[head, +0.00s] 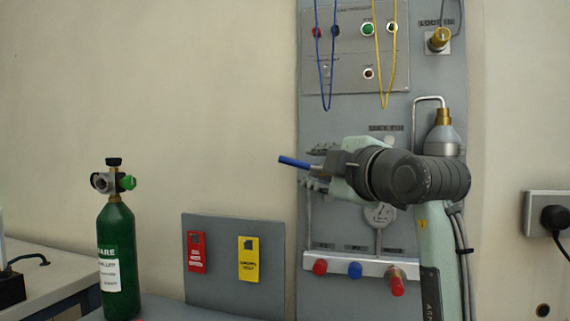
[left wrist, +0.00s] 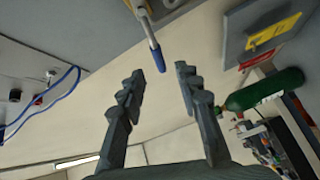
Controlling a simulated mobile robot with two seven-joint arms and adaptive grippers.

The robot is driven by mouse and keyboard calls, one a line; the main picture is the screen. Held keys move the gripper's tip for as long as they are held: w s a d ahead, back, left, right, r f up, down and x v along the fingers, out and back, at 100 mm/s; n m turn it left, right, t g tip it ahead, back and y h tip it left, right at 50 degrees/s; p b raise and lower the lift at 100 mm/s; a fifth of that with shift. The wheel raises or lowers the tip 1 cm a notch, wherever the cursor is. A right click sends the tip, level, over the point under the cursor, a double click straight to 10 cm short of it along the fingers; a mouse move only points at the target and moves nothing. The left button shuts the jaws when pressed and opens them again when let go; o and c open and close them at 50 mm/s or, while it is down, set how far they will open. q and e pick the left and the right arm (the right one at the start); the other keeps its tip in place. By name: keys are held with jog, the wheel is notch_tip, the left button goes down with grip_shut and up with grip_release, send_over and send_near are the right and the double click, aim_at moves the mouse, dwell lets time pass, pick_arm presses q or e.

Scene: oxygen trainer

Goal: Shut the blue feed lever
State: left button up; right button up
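The blue feed lever (head: 294,162) sticks out to the left from the grey panel in the head view, tilted slightly up toward its tip. In the left wrist view the blue lever (left wrist: 157,56) points down toward the gap between my fingertips. My left gripper (head: 318,168) is in front of the panel at the lever. Its two fingers are apart, one on each side of the lever in the left wrist view (left wrist: 160,73), with no visible contact. The gripper and wrist hide the lever's base. My right gripper is not in view.
Blue (head: 328,106) and yellow (head: 387,104) cords hang above the gripper. Below is a manifold with red (head: 320,267) and blue (head: 355,270) knobs. A green cylinder (head: 118,262) stands left, beside a board with red (head: 196,252) and yellow (head: 248,258) tags.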

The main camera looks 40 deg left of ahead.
aim_at(296, 163)
pick_arm(q)
jog(key=p+x, duration=0.1)
jog(key=x, duration=0.6)
jog(key=shift+s+r+p, duration=0.1)
jog(key=shift+r+p, duration=0.05)
jog(key=shift+p, duration=0.15)
jog(key=shift+w+a, duration=0.2)
jog(key=shift+a, duration=0.25)
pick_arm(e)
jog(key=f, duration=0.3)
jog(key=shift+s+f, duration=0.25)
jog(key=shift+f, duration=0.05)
pick_arm(q)
jog(key=shift+c, duration=0.2)
grip_shut()
